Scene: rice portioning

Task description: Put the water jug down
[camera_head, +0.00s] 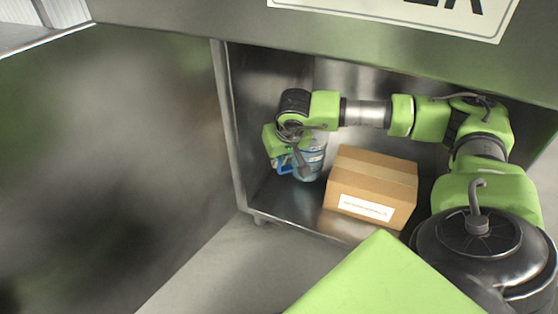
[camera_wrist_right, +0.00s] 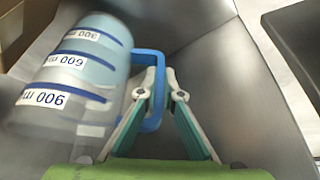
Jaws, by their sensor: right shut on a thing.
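The water jug (camera_head: 312,160) is clear and bluish with a blue handle, inside the open steel cabinet at its left side. In the right wrist view the jug (camera_wrist_right: 78,78) fills the left part, with blue lines and ml labels. My right gripper (camera_wrist_right: 160,85) is shut on its blue handle (camera_wrist_right: 158,62). In the head view my right gripper (camera_head: 284,162) and wrist partly cover the jug. The jug looks roughly upright, low over or on the cabinet floor (camera_head: 283,205); I cannot tell if it touches. My left gripper is not in view.
A cardboard box (camera_head: 372,185) with a white label stands on the cabinet floor to the right of the jug. The cabinet's left side wall (camera_head: 232,140) is close on the jug's left. Cabinet floor in front of the jug is clear.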

